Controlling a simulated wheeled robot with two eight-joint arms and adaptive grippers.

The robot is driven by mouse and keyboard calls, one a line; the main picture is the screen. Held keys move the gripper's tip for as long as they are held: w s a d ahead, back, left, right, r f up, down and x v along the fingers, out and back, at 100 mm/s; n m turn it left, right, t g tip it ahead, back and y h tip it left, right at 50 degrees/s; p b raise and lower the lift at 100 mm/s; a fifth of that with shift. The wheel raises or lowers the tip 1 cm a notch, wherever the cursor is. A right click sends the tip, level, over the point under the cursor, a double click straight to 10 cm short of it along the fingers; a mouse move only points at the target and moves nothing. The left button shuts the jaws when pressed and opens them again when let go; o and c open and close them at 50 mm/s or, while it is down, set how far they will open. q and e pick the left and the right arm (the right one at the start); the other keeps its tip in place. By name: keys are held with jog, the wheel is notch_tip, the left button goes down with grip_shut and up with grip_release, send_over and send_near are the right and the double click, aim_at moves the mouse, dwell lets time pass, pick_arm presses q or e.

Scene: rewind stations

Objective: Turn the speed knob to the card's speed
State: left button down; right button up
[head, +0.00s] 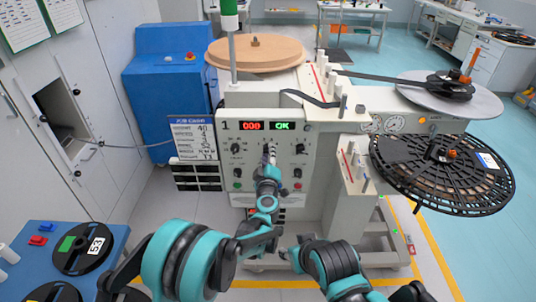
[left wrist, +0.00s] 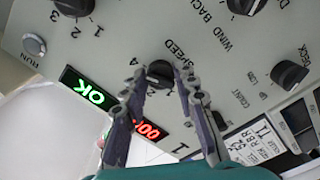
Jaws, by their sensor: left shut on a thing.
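The dark speed knob (left wrist: 160,72) sits under the word SPEED on the pale panel (head: 240,150). My left gripper (left wrist: 158,80) has its two fingers on either side of the knob, closed on it. In the head view the left gripper (head: 268,155) reaches the middle of the panel and hides the knob. The job card (head: 193,137) stands left of the panel; its larger marks look like 40, K and 12, but its lines are too small to read surely. The red display (head: 252,126) looks like 000, and the green display (head: 283,126) reads OK.
Other dark knobs (left wrist: 289,75) lie close around the speed knob, with a RUN button (left wrist: 34,44) nearby. A wooden disc (head: 255,52) and black reel (head: 441,172) flank the machine. A blue table (head: 40,262) with reels stands at lower left.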

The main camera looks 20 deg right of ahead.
dwell(0.3)
pick_arm(q)
jog(key=c, duration=1.2)
grip_release()
jog(key=shift+s, duration=0.1)
jog(key=v, duration=0.7)
jog(key=shift+s, duration=0.2)
